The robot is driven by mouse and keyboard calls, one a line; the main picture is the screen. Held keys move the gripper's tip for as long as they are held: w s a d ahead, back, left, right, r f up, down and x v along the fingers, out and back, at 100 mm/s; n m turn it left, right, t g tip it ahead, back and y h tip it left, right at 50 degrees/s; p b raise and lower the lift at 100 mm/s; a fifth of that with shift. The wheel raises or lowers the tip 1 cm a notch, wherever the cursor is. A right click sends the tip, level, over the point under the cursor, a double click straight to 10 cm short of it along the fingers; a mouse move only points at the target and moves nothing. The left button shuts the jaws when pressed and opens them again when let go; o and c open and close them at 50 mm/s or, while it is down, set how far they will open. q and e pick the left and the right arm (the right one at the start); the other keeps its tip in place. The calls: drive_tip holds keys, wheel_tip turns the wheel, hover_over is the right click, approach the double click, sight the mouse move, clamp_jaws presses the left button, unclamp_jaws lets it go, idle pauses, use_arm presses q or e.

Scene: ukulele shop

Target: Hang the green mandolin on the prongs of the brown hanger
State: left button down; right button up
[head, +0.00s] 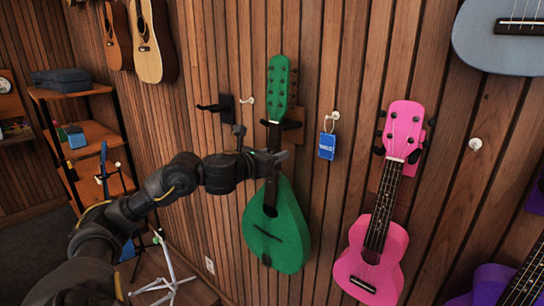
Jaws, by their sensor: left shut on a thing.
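The green mandolin (276,228) is upright in front of the wall, its headstock up and its round body down. My left gripper (276,156) is shut on its neck, just above the body. A brown hanger (293,131) on the wall shows to the right of and behind the neck, just below the headstock. A dark prong tip shows to the left of the neck at that height. The neck hides most of the hanger, so I cannot tell whether the headstock rests on the prongs. My right gripper is out of view.
A pink ukulele (378,225) hangs close on the right. A blue tag (327,146) hangs from a white peg between them. An empty black hanger (222,104) is to the left. A white stand (165,275) and a wooden shelf (92,135) stand at lower left and left.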

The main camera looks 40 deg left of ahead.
use_arm(q)
drive_tip(key=shift+w+r, duration=0.15)
drive_tip(key=shift+w, duration=0.65)
drive_tip(key=shift+f+b, duration=1.15)
drive_tip(key=shift+b, duration=0.05)
